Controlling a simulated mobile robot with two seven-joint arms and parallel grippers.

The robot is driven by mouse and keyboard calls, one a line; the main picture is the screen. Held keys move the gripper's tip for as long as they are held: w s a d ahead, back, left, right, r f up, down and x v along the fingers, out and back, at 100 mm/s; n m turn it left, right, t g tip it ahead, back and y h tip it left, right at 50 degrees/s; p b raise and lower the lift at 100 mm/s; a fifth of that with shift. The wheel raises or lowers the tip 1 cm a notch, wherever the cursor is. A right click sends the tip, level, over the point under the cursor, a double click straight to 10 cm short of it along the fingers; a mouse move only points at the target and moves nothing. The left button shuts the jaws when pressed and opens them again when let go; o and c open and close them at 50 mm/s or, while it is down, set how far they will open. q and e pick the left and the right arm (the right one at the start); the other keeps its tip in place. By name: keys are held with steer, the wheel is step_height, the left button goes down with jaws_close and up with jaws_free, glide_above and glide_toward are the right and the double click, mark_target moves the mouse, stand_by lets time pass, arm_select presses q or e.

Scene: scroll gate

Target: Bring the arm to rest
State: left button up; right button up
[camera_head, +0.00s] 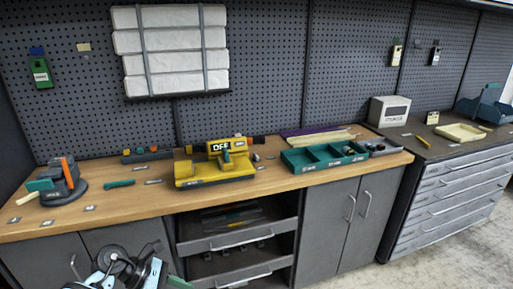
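Part of one of my arms, with dark round joints and pale edges, shows at the bottom left of the head view, in front of the cabinet doors and below the worktop. No gripper fingers can be made out there. My other arm does not show. No object is seen held. The wooden workbench (130,207) runs across the view. A yellow device marked "OFF" (214,176) stands on its middle.
A green divided tray (322,165) and a white box (389,111) are at the right. A dark round-based tool (65,190) stands at the left. An open shelf (238,240) sits below the worktop. Grey drawers (448,190) stand at the far right, beside clear floor.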

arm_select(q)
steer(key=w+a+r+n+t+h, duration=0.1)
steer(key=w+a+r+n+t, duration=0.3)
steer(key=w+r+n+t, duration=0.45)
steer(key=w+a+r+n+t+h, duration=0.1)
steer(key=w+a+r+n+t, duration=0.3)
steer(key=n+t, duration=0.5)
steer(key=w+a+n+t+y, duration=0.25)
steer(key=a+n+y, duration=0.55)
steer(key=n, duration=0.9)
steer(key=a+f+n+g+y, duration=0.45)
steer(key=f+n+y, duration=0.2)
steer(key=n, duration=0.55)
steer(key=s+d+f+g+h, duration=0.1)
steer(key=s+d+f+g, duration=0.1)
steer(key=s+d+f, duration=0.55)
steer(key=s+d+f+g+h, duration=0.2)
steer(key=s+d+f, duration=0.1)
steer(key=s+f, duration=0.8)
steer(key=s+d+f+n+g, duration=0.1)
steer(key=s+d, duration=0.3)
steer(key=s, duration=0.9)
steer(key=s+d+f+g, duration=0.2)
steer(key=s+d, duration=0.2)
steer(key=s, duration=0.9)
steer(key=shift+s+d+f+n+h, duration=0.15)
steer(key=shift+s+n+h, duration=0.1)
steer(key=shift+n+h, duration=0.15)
